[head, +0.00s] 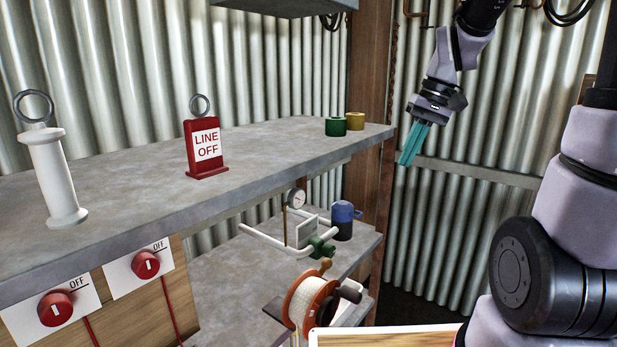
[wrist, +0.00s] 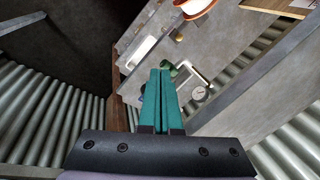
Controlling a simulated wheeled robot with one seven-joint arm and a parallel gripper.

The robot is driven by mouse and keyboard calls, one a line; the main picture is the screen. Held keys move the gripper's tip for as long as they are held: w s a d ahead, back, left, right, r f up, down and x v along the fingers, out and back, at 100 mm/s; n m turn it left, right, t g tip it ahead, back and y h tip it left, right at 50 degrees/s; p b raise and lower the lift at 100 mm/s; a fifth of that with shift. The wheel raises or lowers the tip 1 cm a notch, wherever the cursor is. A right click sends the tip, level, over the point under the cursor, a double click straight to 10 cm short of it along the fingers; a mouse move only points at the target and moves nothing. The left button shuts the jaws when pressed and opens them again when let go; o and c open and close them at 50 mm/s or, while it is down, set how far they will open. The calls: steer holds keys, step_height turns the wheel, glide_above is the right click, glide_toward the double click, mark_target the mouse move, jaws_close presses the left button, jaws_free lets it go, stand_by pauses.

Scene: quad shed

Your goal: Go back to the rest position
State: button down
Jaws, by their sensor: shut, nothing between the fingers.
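My gripper (head: 409,160) hangs in the air to the right of the upper shelf's right end, in front of the corrugated wall. Its teal fingers point down and are together, with nothing between them. In the wrist view the closed fingers (wrist: 161,72) point toward the lower shelf, with the gauge and pipe fittings seen beyond them. My arm reaches down from the top right of the head view.
The grey upper shelf (head: 120,175) holds a white spool-shaped post (head: 52,178), a red LINE OFF sign (head: 206,148), and green (head: 335,126) and yellow (head: 355,121) cups. The lower shelf (head: 225,275) holds a gauge (head: 296,198), a blue-topped canister (head: 343,220) and an orange-sided reel (head: 308,303).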

steer(key=s+d+r+m+t+h, duration=0.1)
steer(key=s+d+r+m+t, duration=0.2)
steer(key=s+r+t, duration=0.3)
steer(key=shift+s+d+r+m+h, duration=0.25)
steer(key=shift+s+r+m, duration=0.35)
steer(key=shift+s+r, duration=1.5)
